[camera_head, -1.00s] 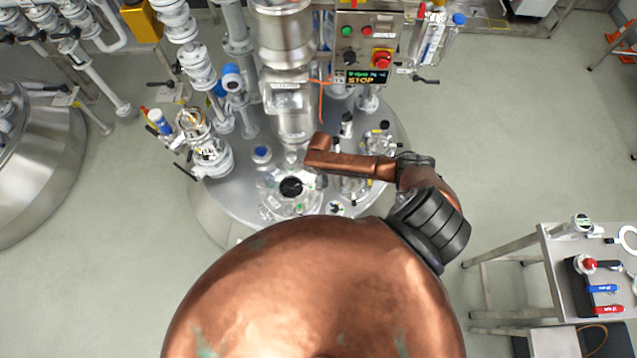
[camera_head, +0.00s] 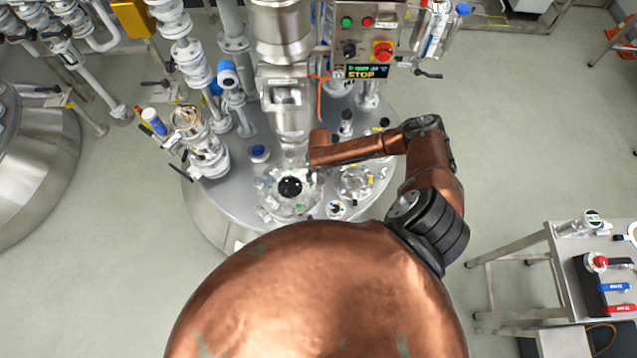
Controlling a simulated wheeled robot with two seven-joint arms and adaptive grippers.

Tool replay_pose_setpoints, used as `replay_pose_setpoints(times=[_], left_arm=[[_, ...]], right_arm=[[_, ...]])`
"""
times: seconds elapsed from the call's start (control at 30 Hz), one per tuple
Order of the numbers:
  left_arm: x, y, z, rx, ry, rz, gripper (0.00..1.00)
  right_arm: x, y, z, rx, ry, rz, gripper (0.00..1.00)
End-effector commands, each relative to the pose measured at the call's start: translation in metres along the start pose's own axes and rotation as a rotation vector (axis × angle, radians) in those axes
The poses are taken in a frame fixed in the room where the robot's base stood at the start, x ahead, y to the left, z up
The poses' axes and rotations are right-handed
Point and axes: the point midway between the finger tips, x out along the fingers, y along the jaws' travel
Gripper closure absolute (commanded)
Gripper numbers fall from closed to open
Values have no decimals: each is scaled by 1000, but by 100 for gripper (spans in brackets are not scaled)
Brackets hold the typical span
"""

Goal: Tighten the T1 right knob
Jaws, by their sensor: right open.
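The steel reactor lid (camera_head: 238,200) fills the middle of the view. On it sits a round port with a black centre (camera_head: 290,187) and small clamp knobs around its rim. A second round port (camera_head: 355,182) with a glass-like cover sits to its right. I cannot tell which small knob is the T1 right knob; no T1 label is readable. My right arm comes in from the right, and my right gripper (camera_head: 312,169) is above the right rim of the black-centred port. Its fingers are tiny and mostly hidden, with nothing seen held. My left gripper is out of view.
The steel column (camera_head: 291,112) and control box with a red button (camera_head: 383,51) stand just behind the ports. White valve pipes (camera_head: 189,62) rise at the left. A steel table (camera_head: 566,250) with tools stands at the right. Open floor lies between.

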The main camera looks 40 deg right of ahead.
Motion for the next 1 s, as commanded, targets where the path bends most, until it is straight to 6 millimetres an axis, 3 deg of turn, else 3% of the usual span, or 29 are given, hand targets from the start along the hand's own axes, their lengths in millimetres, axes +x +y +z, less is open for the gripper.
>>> replay_pose_setpoints(times=[0.17, 0.2, 0.3, 0.5, 1.0], left_arm=[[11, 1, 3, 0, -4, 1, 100], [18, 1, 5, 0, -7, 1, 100], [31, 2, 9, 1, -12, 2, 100], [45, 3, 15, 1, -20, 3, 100], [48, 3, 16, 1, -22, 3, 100]], right_arm=[[1, 0, 1, -261, -1, -1, 49], [13, 0, -1, -270, 3, -1, 49], [34, 0, -1, -265, 4, 1, 49], [54, 0, 0, -262, 2, 0, 49], [60, 0, 0, -260, 0, 0, 51]])
